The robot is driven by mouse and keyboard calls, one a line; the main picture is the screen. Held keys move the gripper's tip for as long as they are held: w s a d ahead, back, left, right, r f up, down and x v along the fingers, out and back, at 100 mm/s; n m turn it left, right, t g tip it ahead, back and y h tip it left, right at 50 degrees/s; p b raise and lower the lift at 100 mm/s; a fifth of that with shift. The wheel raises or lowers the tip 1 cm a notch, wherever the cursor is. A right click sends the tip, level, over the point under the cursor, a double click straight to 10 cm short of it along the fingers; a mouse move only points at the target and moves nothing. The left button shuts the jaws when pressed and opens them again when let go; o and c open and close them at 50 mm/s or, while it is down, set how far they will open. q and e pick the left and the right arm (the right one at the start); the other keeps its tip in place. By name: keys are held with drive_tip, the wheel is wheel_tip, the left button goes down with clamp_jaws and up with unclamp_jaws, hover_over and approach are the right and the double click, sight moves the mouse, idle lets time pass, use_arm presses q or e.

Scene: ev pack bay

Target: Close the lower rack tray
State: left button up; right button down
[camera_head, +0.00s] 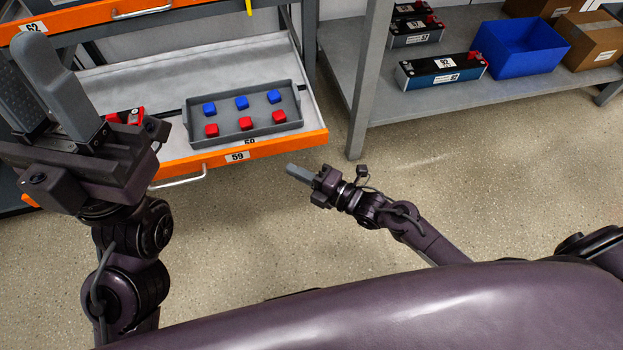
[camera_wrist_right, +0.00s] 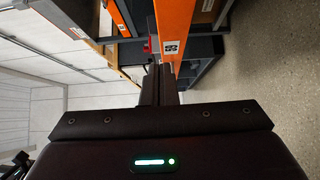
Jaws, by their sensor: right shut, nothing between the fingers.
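The lower rack tray is pulled out of the rack at the left of the head view; its orange front edge (camera_head: 290,142) carries the label 59 and a metal bar handle (camera_head: 178,181). My right gripper (camera_head: 291,170) is shut and empty, just in front of the right part of that edge and apart from it. Its closed fingers (camera_wrist_right: 160,84) also show in the right wrist view, pointing toward an orange panel (camera_wrist_right: 176,20) with a square mark. My left gripper (camera_head: 38,85) is large at the upper left, fingers up and apart, hiding the tray's left part.
A grey bin (camera_head: 240,133) with several blue and red cubes lies in the tray. An upper orange-edged drawer (camera_head: 90,14) labelled 62 is above. A grey shelf (camera_head: 410,106) at right holds battery modules, a blue bin (camera_head: 518,48) and cartons. Floor between is clear.

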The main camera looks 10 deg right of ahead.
sight(267, 146)
drive_tip(key=shift+w+a+b, duration=0.35)
drive_tip(key=shift+w+a, duration=0.05)
drive_tip(key=shift+w, duration=0.7)
drive_tip(key=shift+w+a+b, duration=0.35)
drive_tip(key=shift+w+a, duration=0.1)
drive_tip(key=shift+w, duration=0.65)
drive_tip(key=shift+w+a+b, duration=0.35)
drive_tip(key=shift+w+a, duration=0.05)
drive_tip(key=shift+w, duration=0.7)
